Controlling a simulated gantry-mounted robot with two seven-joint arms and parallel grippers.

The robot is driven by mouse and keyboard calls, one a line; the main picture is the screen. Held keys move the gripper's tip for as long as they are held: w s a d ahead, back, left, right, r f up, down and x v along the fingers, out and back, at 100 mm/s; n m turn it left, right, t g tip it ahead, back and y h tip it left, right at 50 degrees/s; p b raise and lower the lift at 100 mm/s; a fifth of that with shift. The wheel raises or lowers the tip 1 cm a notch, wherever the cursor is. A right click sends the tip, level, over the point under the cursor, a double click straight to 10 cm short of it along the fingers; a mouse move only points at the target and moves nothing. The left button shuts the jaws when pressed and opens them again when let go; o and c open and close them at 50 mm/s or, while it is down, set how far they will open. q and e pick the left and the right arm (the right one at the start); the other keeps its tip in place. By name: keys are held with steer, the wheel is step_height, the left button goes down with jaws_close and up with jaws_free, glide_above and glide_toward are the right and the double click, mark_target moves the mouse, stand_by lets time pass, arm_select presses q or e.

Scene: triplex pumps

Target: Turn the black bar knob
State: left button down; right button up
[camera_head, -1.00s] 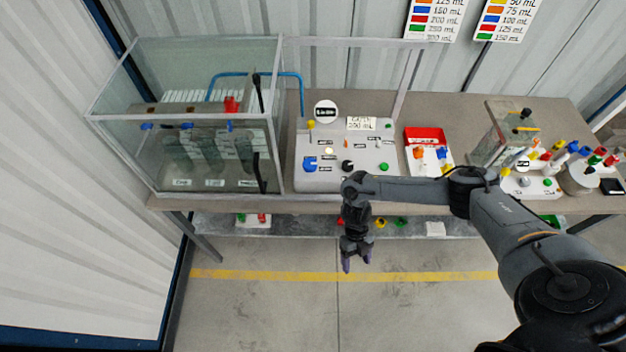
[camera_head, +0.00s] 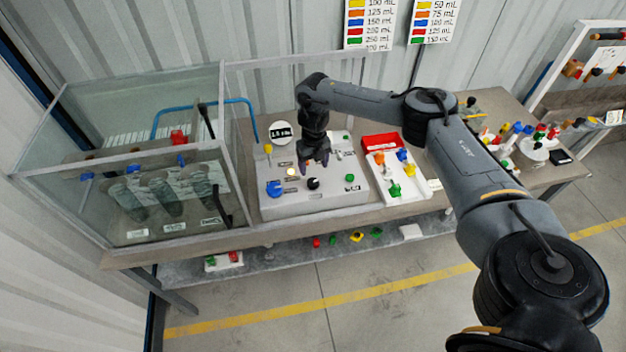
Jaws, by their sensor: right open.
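A small black knob (camera_head: 313,184) sits on the top of the grey control panel (camera_head: 335,200), near its front middle. It is small here, and I cannot tell which way its bar points. My right gripper (camera_head: 315,166) hangs over the panel, fingers pointing down, just behind the black knob in the picture. I cannot tell whether the fingertips touch the panel. The gripper and wrist hide part of the panel's back. My left gripper is not in view.
A blue knob (camera_head: 274,188), a pale button (camera_head: 291,172) and a green knob (camera_head: 349,178) surround the black one. A glass tank (camera_head: 150,195) stands left of the panel. A red and white tray (camera_head: 381,142) with coloured parts lies to the right.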

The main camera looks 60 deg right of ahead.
mark_target(313, 182)
step_height(313, 182, down, 8)
steer(key=shift+r, duration=0.1)
stand_by(0.4)
steer(key=c, duration=1.1)
steer(key=shift+o, duration=0.2)
